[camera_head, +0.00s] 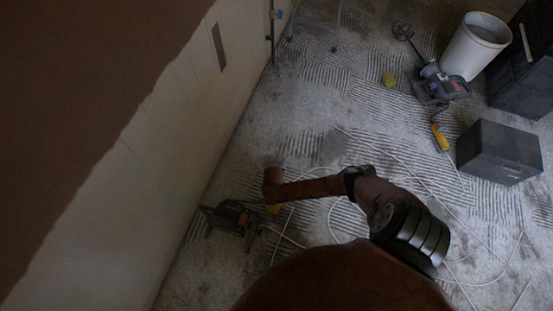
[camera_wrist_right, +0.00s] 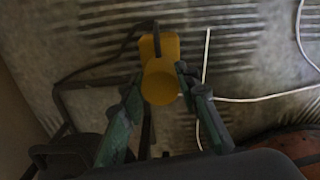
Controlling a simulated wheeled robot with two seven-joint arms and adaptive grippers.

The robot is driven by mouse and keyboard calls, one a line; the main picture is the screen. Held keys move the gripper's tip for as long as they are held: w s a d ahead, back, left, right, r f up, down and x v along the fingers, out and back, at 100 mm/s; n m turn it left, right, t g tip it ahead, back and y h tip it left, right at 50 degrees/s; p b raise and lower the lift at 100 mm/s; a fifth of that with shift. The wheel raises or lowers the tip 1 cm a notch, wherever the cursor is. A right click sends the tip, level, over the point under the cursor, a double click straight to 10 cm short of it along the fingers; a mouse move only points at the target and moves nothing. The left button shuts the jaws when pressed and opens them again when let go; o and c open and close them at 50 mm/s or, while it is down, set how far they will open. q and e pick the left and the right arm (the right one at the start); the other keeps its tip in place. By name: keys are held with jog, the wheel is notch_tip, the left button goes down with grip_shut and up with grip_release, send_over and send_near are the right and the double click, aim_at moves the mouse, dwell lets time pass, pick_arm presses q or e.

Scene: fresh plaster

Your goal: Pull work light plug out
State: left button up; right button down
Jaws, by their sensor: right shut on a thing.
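In the right wrist view, a yellow plug (camera_wrist_right: 160,84) with a round near end sits between the two green fingers of my right gripper (camera_wrist_right: 163,88). The fingers are shut on its sides. A wider yellow part (camera_wrist_right: 150,46) shows just behind it; I cannot tell whether the two are one piece or joined. My right fingers are not clear there. My left gripper is not in view.
A white cable (camera_head: 331,217) loops over the ridged floor. A grey box (camera_head: 499,152), a white bucket (camera_head: 475,46), a mixer tool (camera_head: 438,86) and black cases (camera_head: 522,75) stand at the right. The wall (camera_head: 165,160) runs along the left. The middle floor is mostly open.

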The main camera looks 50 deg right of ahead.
jog(key=shift+s, duration=0.1)
jog(key=shift+r, duration=0.1)
jog(key=c, duration=1.5)
grip_release()
jog(key=shift+o, duration=0.2)
jog(key=shift+r, duration=0.55)
notch_tip(320, 180, up, 11)
